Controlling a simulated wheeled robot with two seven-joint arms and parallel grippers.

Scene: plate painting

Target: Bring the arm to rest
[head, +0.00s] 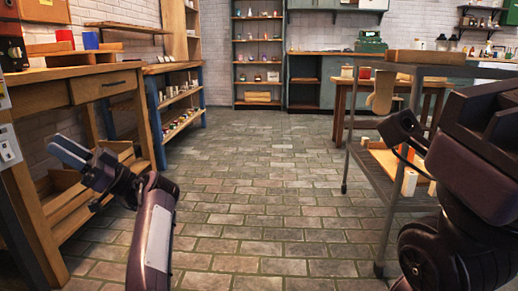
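My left arm comes up from the bottom left, and its gripper (68,152) points up and left, held in the air in front of the wooden workbench (75,72) on the left. Its pale blue-grey fingers lie close together in this view. I cannot tell whether they are fully shut, and I see nothing held in them. My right arm (480,165) is folded large at the right edge, in front of a metal cart (385,190). The fingers of my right gripper do not show.
Blue and red cups (91,40) stand on the left workbench. A blue-framed shelf (175,105) stands behind it. A tall shelf (257,55) stands at the back wall. A wooden table (350,95) stands behind the cart. The brick floor (270,190) in the middle is clear.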

